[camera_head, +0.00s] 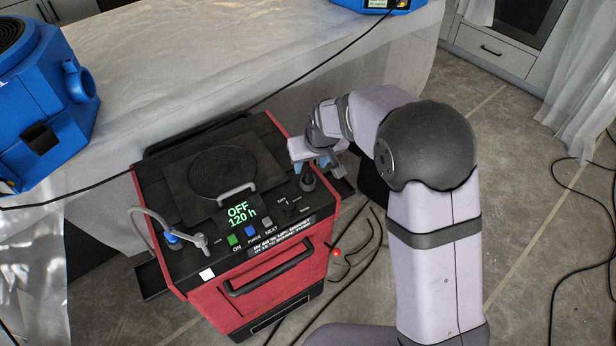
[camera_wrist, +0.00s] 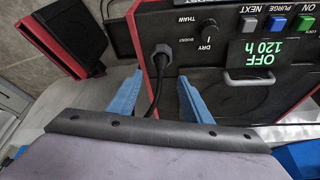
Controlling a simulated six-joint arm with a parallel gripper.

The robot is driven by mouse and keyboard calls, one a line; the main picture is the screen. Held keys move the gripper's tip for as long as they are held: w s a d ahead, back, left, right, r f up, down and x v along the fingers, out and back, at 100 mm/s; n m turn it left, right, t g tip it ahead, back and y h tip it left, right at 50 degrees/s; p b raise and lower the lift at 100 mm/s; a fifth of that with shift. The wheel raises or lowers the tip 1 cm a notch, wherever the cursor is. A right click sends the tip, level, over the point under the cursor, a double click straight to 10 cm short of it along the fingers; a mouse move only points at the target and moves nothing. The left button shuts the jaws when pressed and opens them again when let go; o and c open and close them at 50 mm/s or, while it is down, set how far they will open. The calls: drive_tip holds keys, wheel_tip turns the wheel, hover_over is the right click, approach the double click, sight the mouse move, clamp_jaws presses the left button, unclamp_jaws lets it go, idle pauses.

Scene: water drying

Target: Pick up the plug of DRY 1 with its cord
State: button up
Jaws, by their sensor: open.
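A red machine with a black top (camera_head: 262,230) stands below my arm, its green display reading "OFF 120 h". It also shows in the wrist view (camera_wrist: 236,98). I cannot read a "DRY 1" label. A dark round plug (camera_head: 308,181) stands in the top panel near the right corner, beside the DRY knob. In the wrist view the plug (camera_wrist: 160,56) is seated in the panel, its black cord (camera_wrist: 153,98) running between my fingers. My gripper (camera_head: 316,164) is open, its blue fingertips (camera_wrist: 161,80) on either side of the cord, just short of the plug. I cannot tell whether they touch.
A grey hose (camera_head: 150,222) with a nozzle curves over the machine's left side. Black cables (camera_head: 345,280) lie on the floor to its right. A blue unit (camera_head: 45,100) stands at the left on sheeting. A red-edged black object (camera_wrist: 62,38) is at the wrist view's upper left.

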sight(308, 167)
drive_tip(key=shift+f, duration=0.15)
drive_tip(key=shift+w+p+x, duration=0.2)
drive_tip(key=shift+p+x, duration=1.15)
drive_tip(key=shift+x, duration=1.15)
drive_tip(key=shift+a, duration=0.1)
clamp_jaws()
